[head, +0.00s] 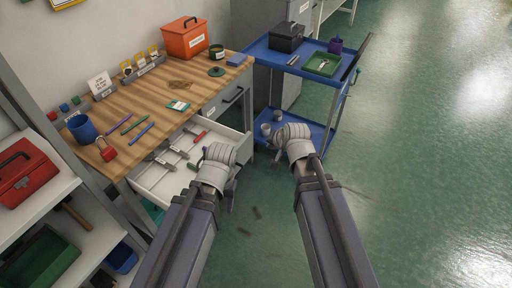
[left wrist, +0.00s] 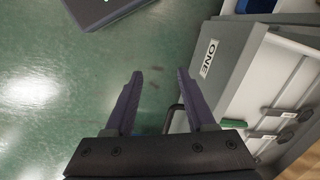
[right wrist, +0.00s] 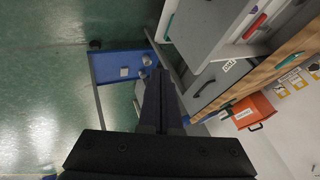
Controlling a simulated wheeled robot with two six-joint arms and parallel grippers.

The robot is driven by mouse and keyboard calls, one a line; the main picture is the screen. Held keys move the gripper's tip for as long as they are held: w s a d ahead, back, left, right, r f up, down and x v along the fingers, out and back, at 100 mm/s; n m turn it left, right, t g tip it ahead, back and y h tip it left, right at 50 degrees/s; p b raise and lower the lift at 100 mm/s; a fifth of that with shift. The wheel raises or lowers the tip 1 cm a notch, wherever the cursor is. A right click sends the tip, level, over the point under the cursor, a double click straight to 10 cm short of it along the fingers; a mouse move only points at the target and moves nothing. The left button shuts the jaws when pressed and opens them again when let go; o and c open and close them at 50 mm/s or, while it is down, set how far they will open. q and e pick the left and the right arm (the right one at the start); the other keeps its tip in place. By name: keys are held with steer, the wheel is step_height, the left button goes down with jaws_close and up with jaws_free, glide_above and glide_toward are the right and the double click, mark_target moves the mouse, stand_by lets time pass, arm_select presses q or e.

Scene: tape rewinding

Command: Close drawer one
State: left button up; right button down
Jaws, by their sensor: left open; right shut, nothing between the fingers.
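Drawer one (head: 150,182) is pulled out of the wooden-topped workbench, with several tools lying inside. In the left wrist view its grey front (left wrist: 222,62) carries the label "ONE", and a dark handle (left wrist: 171,116) shows beside a finger. My left gripper (head: 232,192) is open in front of the drawer; its fingers (left wrist: 158,88) are empty, with the right-hand one close to the handle. I cannot tell whether they touch.
A closed grey drawer (head: 222,103) with a handle sits right of the open one. A blue trolley (head: 262,50) stands at the back right. A shelf with a red toolbox (head: 22,178) is at the left. Green floor (head: 420,180) is clear at the right.

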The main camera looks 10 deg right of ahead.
arm_select(q)
step_height(320, 180, down, 8)
steer(key=b, duration=0.8)
arm_select(e)
steer(key=w+a+f, duration=0.5)
steer(key=w+f, duration=0.3)
steer(key=shift+w, duration=0.15)
